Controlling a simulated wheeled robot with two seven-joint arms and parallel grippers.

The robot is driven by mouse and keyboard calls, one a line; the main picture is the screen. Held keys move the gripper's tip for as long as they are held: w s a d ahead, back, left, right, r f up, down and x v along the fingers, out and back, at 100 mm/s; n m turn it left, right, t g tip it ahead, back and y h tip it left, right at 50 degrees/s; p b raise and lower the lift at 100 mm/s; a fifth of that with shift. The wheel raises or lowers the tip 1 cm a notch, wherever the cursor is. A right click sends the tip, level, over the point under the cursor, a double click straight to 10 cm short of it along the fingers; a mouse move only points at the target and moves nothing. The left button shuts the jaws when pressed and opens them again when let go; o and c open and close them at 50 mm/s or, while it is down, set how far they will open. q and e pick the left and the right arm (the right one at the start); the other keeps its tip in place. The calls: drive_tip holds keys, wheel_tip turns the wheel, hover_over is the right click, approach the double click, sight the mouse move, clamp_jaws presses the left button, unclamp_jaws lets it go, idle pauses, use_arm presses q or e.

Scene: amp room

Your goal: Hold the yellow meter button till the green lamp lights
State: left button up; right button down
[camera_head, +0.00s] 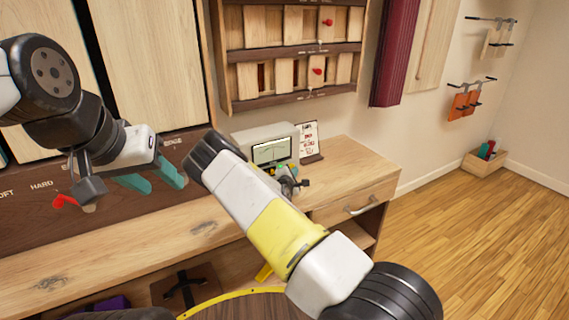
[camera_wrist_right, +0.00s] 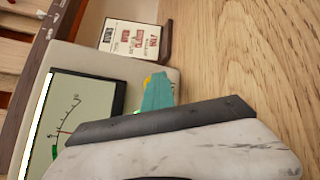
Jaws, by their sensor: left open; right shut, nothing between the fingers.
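The meter (camera_head: 262,133) is a pale box with a dial screen on the bench; it fills the left of the right wrist view (camera_wrist_right: 90,60). The yellow button (camera_wrist_right: 147,80) shows on its front, partly hidden behind my right fingertips. My right gripper (camera_wrist_right: 158,84) is shut and empty, its teal tips at the button; I cannot tell whether they touch or press it. A small green patch (camera_wrist_right: 137,112) shows beside the fingers; I cannot tell whether it is the lamp or lit. My left gripper (camera_head: 162,184) is open and empty above the bench's left part.
A small card stand (camera_head: 310,140) stands right of the meter. A red lever (camera_head: 64,201) is on the dark labelled panel (camera_head: 30,205) at left. The wooden bench top (camera_head: 130,238) is clear in front. A drawer with a handle (camera_head: 362,207) is below at right.

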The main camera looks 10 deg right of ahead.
drive_tip(key=shift+s, duration=0.15)
drive_tip(key=shift+s+d, duration=0.3)
drive_tip(key=shift+s, duration=0.45)
drive_tip(key=shift+s+d, duration=0.3)
drive_tip(key=shift+s, duration=0.5)
drive_tip(key=shift+s+d, duration=0.25)
drive_tip(key=shift+s, duration=0.5)
drive_tip(key=shift+s+d, duration=0.3)
drive_tip(key=shift+s, duration=0.5)
